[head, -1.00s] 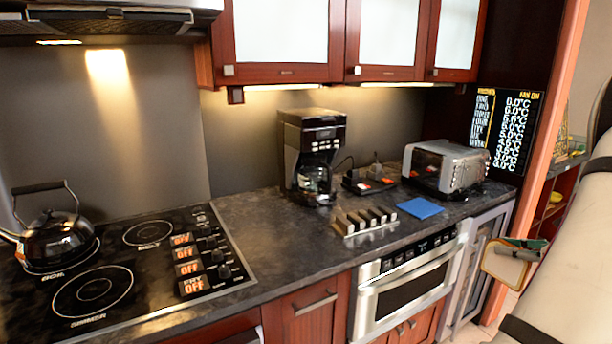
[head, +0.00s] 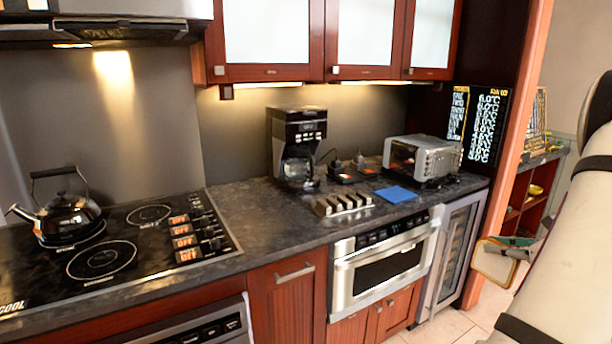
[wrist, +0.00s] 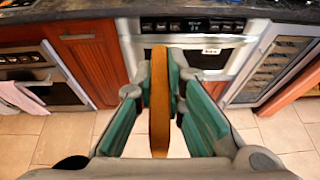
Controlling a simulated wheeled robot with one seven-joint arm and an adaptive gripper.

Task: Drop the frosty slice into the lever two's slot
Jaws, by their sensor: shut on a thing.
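My gripper (head: 508,250) is shut on a tan bread slice with a brown crust (head: 492,266), held in the air in front of the counter at the right. In the wrist view the slice (wrist: 160,105) stands edge-on between my teal finger pads (wrist: 160,88). Frost on it cannot be made out.
The microwave drawer (head: 385,268) is shut under the counter edge. Floor (wrist: 275,135) is free in front.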

